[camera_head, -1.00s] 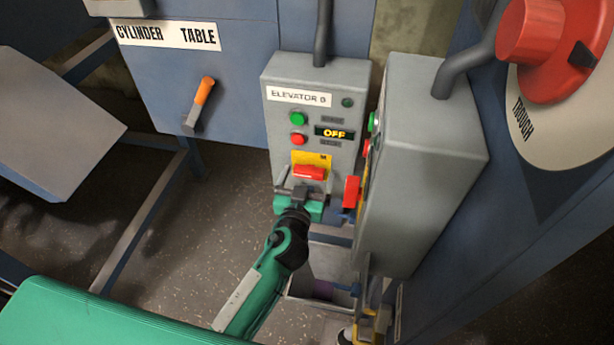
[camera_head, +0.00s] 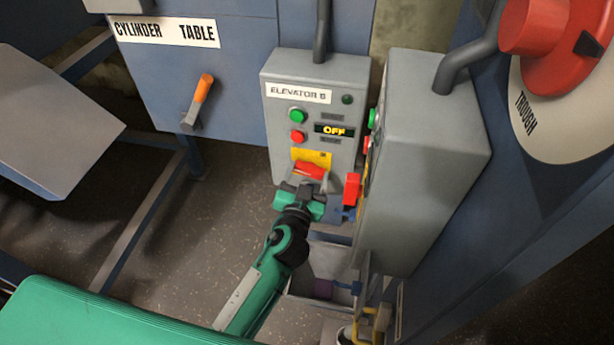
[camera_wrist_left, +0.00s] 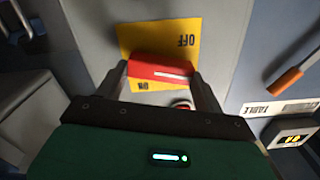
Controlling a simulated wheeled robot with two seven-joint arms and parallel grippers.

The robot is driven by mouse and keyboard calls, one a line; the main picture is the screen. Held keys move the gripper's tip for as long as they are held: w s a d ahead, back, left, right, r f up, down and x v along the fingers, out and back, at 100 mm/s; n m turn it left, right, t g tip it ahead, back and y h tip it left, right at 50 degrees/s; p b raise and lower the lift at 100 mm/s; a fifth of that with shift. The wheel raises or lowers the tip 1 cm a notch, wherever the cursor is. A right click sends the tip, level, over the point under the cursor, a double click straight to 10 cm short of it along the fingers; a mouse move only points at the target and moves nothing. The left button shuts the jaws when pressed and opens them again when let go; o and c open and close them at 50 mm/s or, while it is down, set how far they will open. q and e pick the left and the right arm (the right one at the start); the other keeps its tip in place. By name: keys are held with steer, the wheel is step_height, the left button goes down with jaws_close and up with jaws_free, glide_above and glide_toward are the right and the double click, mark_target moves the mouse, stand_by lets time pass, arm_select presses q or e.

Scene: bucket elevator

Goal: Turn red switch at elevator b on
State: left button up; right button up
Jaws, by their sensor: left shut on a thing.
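The grey control box labelled Elevator B (camera_head: 350,78) stands in the middle of the head view, and its display (camera_head: 334,130) reads OFF. Its red switch (camera_head: 309,169) sits on a yellow plate (camera_head: 312,155) low on the front. My left gripper (camera_head: 307,182) is shut on the red switch. In the left wrist view the red switch (camera_wrist_left: 160,71) lies between the two fingers, slightly tilted, across the yellow plate (camera_wrist_left: 190,30). The plate's OFF mark shows upside down above the switch and a partly hidden ON mark below it. My right gripper is not in view.
A second grey box (camera_head: 435,150) with its own red switch (camera_head: 352,188) stands close on the right. An orange-tipped handle (camera_head: 203,90) is on the Cylinder Table panel at the left. A big red knob (camera_head: 560,45) labelled Trough is at the upper right.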

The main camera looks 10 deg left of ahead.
arm_select(q)
steer(key=m, duration=0.3)
steer(key=shift+d+m, duration=0.1)
steer(key=shift+m, duration=0.3)
steer(key=m, duration=0.3)
steer(key=shift+m, duration=0.3)
steer(key=m, duration=0.4)
steer(key=shift+d+f, duration=0.1)
steer(key=shift+d, duration=0.05)
steer(key=m+p, duration=0.1)
steer(key=m, duration=0.2)
steer(key=shift+f, duration=0.1)
steer(key=shift+m, duration=0.4)
steer(key=shift+f, duration=0.1)
steer(key=o, duration=1)
